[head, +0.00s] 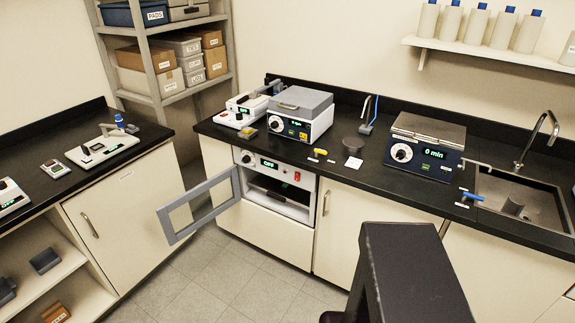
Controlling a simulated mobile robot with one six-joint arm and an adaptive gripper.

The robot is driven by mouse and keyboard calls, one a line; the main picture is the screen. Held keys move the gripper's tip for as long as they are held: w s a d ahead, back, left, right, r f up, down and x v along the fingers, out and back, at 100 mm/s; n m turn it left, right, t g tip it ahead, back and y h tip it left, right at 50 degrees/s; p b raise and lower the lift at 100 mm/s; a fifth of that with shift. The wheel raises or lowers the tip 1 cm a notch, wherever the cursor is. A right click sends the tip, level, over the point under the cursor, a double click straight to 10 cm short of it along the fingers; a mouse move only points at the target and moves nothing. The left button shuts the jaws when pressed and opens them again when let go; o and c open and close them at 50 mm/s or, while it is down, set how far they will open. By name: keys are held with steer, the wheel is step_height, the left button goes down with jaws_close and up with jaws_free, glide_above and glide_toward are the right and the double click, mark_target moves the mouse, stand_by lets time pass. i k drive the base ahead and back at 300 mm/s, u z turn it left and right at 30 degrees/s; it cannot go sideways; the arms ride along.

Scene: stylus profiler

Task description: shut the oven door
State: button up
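The oven (283,170) is built into the cabinet under the black counter, near the middle of the head view. Its panel has a knob, a display reading OFF and a red switch. The oven door (205,219) is a grey frame with a window. It stands wide open, swung out to the left from the oven's left side, over the floor. The dark oven cavity is exposed, and a shelf or tray shows inside. My gripper is not in view. A dark, blurred-edged block at the bottom right seems to be part of my own arm.
Tiled floor (250,290) is clear in front of the oven and below the door. A white cabinet (125,215) stands left of the door with a gap between. Instruments, including a boxy unit (425,147) reading 0 min, and a sink (520,195) are on the counter.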

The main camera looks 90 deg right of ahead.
mark_target(163, 212)
steer(key=z, duration=0.1)
steer(key=i, duration=0.95)
steer(key=z, duration=1.9)
steer(key=k, duration=0.2)
steer(key=z, duration=1.45)
